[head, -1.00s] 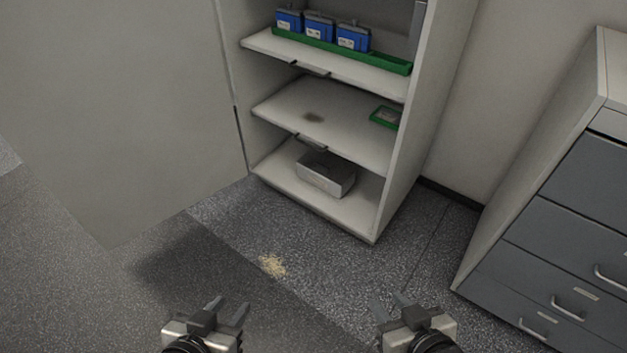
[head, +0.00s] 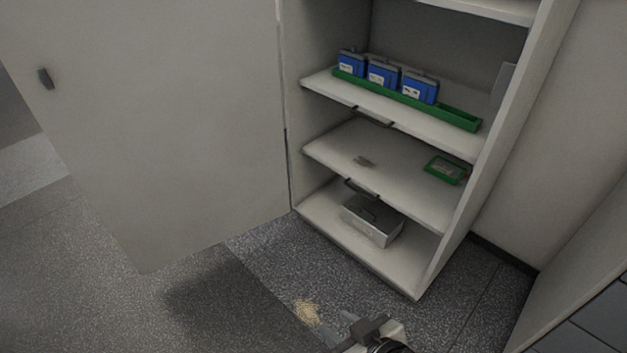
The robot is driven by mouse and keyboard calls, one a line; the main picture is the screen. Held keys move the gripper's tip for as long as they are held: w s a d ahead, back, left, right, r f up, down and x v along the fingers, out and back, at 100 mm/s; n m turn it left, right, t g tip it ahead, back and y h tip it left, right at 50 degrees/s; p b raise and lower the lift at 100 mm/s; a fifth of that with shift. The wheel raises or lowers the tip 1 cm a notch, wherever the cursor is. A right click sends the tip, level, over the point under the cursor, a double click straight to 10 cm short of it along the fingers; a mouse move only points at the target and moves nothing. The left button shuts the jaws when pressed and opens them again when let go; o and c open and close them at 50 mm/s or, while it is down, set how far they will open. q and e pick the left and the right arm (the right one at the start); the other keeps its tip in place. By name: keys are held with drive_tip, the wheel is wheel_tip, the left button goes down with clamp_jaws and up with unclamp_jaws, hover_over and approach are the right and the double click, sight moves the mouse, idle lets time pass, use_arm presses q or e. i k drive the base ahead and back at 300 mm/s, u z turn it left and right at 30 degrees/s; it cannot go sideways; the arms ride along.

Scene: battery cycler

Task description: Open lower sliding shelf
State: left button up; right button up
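The white cabinet (head: 450,215) stands open, with its shelves showing. The lower sliding shelf (head: 400,185) has a dark handle (head: 360,188) at its front edge and sits inside the cabinet. The upper sliding shelf (head: 415,125) has a similar handle (head: 372,117). My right gripper (head: 340,325) is at the bottom edge, empty, its fingers apart, well in front of and below the shelf handle. My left gripper is out of view.
The cabinet door (head: 170,130) is swung open to the left. Blue battery packs (head: 383,75) stand in a green tray (head: 455,118) on the upper shelf. A grey box (head: 371,222) sits underneath. Pale debris (head: 307,312) lies on the floor.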

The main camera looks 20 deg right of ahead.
sight(389, 163)
drive_tip(key=i, duration=0.95)
drive_tip(key=z, duration=0.9)
drive_tip(key=i, duration=0.8)
drive_tip(key=z, duration=0.1)
